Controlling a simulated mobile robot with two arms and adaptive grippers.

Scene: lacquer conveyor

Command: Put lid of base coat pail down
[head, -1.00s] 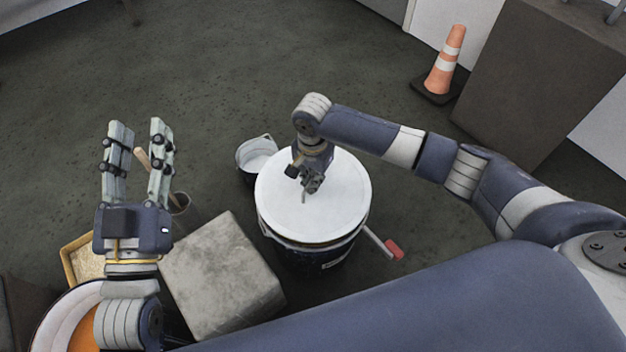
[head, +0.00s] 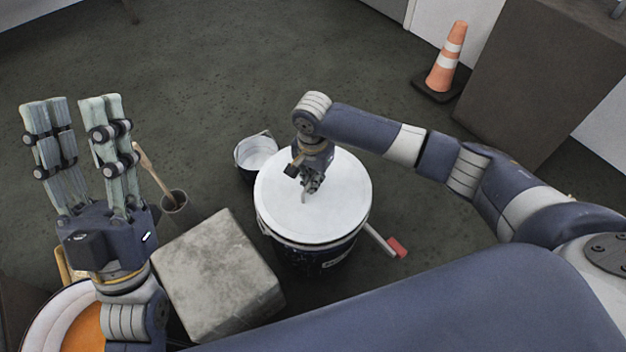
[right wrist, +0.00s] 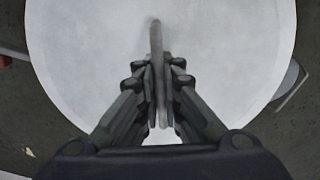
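The base coat pail (head: 318,257) is dark with a label and stands on the floor in the middle of the head view. Its white round lid (head: 335,185) covers the top and looks level; I cannot tell whether it is pressed on. My right gripper (head: 308,190) is above the lid, with its fingers shut on the lid's thin upright handle. In the right wrist view the handle (right wrist: 156,60) stands between the closed fingertips (right wrist: 158,95), and the lid (right wrist: 90,50) fills the background. My left gripper (head: 68,105) is raised at the left, fingers apart and empty.
A grey block (head: 220,275) stands left of the pail. A small bucket (head: 257,153) stands behind it. A pot with a wooden-handled tool (head: 150,165) and an orange-filled container (head: 80,325) are at left. A red-ended tool (head: 397,248) lies right; a cone (head: 447,62) stands farther back.

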